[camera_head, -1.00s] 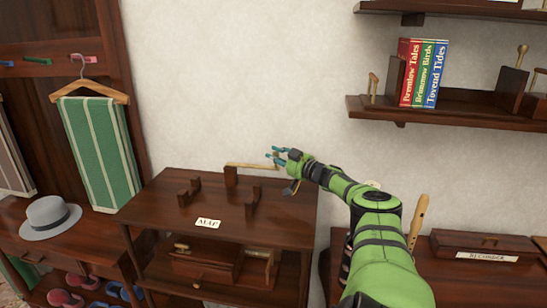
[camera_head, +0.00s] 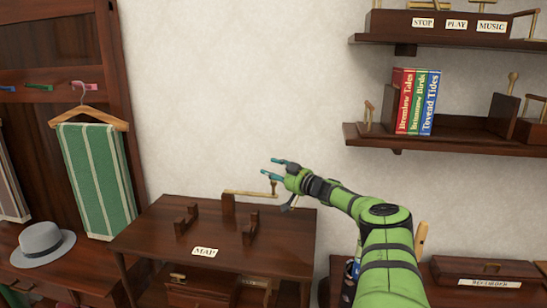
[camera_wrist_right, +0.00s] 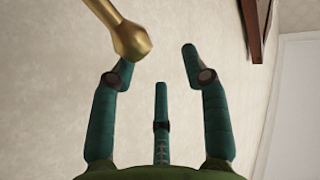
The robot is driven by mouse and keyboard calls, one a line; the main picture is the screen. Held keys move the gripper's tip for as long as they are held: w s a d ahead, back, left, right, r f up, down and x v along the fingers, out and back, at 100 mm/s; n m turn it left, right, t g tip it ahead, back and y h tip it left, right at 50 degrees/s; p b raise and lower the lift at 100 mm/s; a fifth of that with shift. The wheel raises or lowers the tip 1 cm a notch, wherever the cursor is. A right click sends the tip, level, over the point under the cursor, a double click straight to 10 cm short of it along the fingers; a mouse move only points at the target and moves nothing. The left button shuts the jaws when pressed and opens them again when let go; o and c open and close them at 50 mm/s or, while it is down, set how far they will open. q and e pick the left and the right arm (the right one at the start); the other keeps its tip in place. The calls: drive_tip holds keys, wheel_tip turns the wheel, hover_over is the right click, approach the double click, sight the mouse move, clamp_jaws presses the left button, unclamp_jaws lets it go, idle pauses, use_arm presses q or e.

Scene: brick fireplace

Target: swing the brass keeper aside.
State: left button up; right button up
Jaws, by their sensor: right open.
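The brass keeper (camera_head: 248,193) is a thin, roughly level bar running right from a wooden post (camera_head: 228,204) on the dark cabinet top (camera_head: 160,225). A short upright knob stands at its right end. My right gripper (camera_head: 272,167) is open and empty just above that knob end, its teal fingers pointing left. In the right wrist view, the keeper's rounded brass end (camera_wrist_right: 130,40) shows close to the left fingertip of my right gripper (camera_wrist_right: 157,60). I cannot tell if they touch. My left gripper is out of view.
Two dark wooden brackets (camera_head: 186,219) and a MAP label (camera_head: 205,252) are on the cabinet top. Wall shelves (camera_head: 470,140) with books (camera_head: 416,102) are at the upper right. A grey hat (camera_head: 42,244) lies at left. The wall above the cabinet is bare.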

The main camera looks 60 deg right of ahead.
drive_tip(key=r, duration=0.4)
drive_tip(key=shift+w+a+r, duration=0.15)
drive_tip(key=shift+w+r, duration=0.05)
drive_tip(key=shift+r, duration=0.15)
drive_tip(key=shift+s+r, duration=0.1)
drive_tip(key=shift+r, duration=0.65)
